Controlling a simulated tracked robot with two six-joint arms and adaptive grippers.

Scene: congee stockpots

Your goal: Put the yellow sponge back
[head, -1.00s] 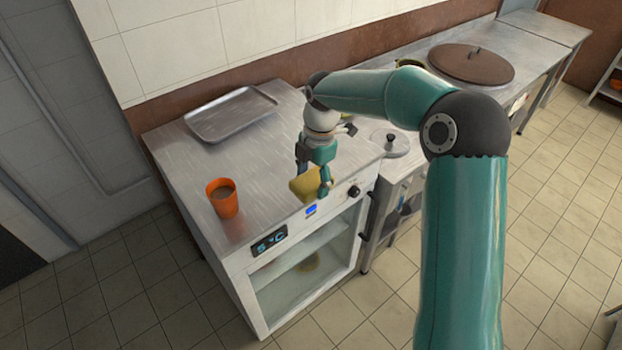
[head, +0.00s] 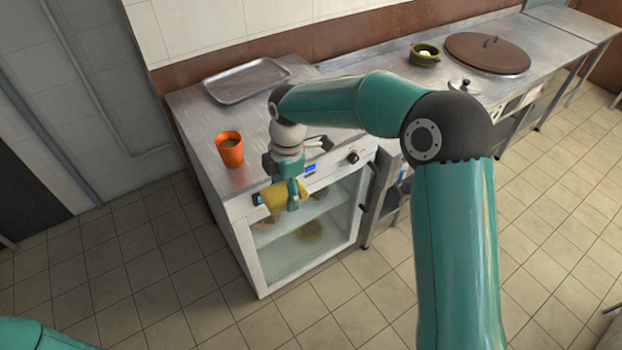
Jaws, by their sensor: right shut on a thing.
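My right gripper (head: 279,196) is shut on the yellow sponge (head: 273,197). In the head view they show in front of the upper front of the steel-topped glass-door cabinet (head: 305,235), near its blue display. The fingers hide part of the sponge. I cannot tell how far the sponge is from the cabinet front. My left gripper is not in view; only a bit of my left arm shows at the bottom left corner.
To the right are a small lid (head: 464,87), a green bowl (head: 425,54) and a large brown lid (head: 487,53) on the counter. The floor in front is clear.

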